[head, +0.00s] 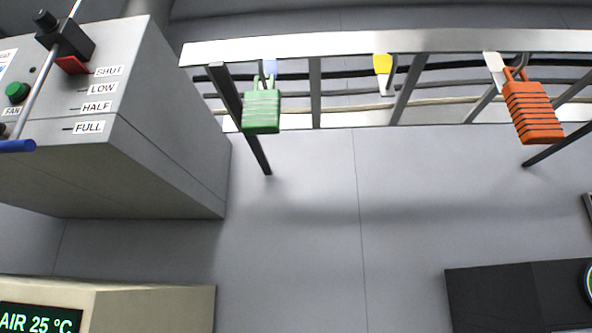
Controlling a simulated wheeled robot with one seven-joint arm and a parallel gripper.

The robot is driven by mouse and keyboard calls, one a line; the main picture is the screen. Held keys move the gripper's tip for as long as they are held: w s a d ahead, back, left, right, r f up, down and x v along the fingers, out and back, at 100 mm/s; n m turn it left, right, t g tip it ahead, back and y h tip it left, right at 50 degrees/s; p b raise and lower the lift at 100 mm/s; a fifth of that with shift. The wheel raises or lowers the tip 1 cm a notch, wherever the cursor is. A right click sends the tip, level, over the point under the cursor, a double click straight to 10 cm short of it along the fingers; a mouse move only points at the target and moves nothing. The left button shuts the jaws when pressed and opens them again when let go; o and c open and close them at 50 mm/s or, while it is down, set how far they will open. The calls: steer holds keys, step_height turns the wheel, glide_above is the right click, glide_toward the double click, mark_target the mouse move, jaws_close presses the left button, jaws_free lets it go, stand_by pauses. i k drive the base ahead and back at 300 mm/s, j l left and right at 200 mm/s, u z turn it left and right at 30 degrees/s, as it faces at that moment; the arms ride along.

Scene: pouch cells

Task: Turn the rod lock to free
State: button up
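A grey metal box (150,85) at the upper left carries a slanted metal rod (40,90) with a blue end (16,146). The rod passes at a black block (70,42) with a black knob (45,19) on it, which looks like the rod lock. No lock marking is readable, so I cannot tell its setting. A red pointer (72,65) below the block stands beside the SHUT label (109,71), above LOW, HALF and FULL. My gripper is not in view.
A green button (17,92) marked FAN sits left of the rod. A white rail (350,43) to the right bears a green padlock (261,108) and an orange padlock (532,112). A beige unit (150,305) reading AIR 25 °C is below. Open wall lies between.

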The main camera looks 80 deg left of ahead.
mark_target(43, 18)
steer(key=u, duration=3.65)
